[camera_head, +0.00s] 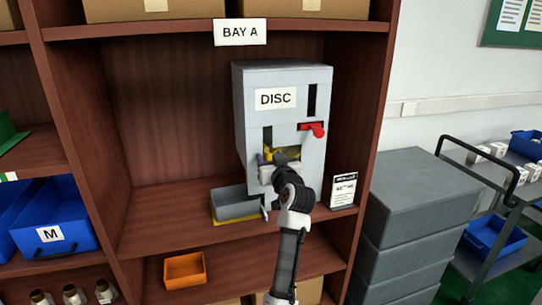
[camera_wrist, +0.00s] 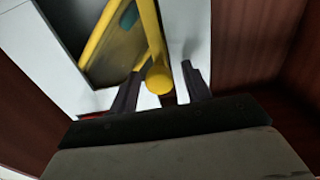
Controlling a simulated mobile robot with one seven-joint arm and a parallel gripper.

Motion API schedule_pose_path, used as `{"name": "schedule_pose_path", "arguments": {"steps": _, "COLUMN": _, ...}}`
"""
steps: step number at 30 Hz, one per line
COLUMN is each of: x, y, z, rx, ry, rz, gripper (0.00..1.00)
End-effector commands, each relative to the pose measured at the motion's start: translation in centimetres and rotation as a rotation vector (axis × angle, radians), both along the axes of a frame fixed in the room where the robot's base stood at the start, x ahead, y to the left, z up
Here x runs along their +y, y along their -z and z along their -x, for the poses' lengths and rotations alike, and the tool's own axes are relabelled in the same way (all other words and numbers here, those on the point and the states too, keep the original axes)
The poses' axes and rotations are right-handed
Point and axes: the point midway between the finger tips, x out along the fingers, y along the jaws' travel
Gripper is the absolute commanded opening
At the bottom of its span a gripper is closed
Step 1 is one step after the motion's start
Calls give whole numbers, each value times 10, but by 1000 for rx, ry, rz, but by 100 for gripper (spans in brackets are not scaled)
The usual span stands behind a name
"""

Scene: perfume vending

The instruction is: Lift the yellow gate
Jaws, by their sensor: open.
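A grey dispenser (camera_head: 312,150) labelled DISC stands on the shelf under the BAY A sign. The yellow gate (camera_head: 285,157) shows at a dark opening low in its front, partly hidden by my arm. In the wrist view the yellow gate (camera_wrist: 158,78) appears as yellow bars with a round knob end lying between my fingers. My gripper (camera_wrist: 160,82) is open, one dark finger on each side of the knob. Whether either finger touches it I cannot tell. In the head view my gripper (camera_head: 276,165) is at the dispenser's front, its fingertips mostly hidden.
A red lever (camera_head: 313,129) sticks out above right of the gate. A grey tray (camera_head: 236,203) with a yellow base stands below left. A small sign card (camera_head: 344,190) stands to the right. Shelf side walls flank the dispenser; an orange bin (camera_head: 185,270) is below.

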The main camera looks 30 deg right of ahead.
Motion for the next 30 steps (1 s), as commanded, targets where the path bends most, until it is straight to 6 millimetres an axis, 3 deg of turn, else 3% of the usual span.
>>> {"name": "schedule_pose_path", "arguments": {"steps": 9, "x": -1, "y": 0, "z": -2, "rx": -1, "ry": 0, "rz": 1, "gripper": 48}}
{"name": "schedule_pose_path", "arguments": {"steps": 20, "x": -1, "y": 0, "z": -2, "rx": 0, "ry": 0, "rz": 0, "gripper": 1}}
{"name": "schedule_pose_path", "arguments": {"steps": 26, "x": -1, "y": -1, "z": -2, "rx": -1, "ry": 0, "rz": 0, "gripper": 0}}
{"name": "schedule_pose_path", "arguments": {"steps": 30, "x": 0, "y": -18, "z": -2, "rx": -2, "ry": 0, "rz": 3, "gripper": 0}}
